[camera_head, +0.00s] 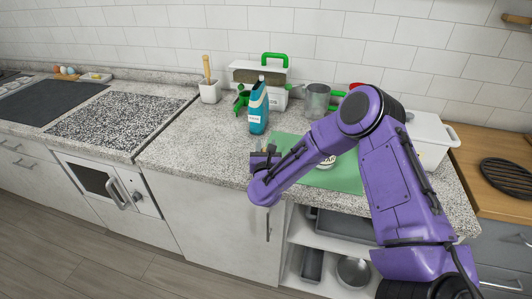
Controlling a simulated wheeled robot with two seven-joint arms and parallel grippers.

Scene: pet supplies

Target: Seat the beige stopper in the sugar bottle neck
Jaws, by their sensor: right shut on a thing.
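My right arm comes in from the right and reaches across the counter. My right gripper (265,158) is small and dark at its end, by the left edge of a green mat (345,180). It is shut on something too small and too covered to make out. I cannot clearly see the beige stopper. A white thing with dark lettering (327,162) shows on the mat, partly hidden behind my forearm; I cannot tell whether it is the sugar bottle. My left gripper is not in view.
A teal bottle (258,108) stands behind the gripper. Behind it are a white caddy with a green handle (270,78), a metal can (317,101) and a white pot with a wooden handle (210,92). A white bin (428,150) stands at right. The counter left of the gripper is clear.

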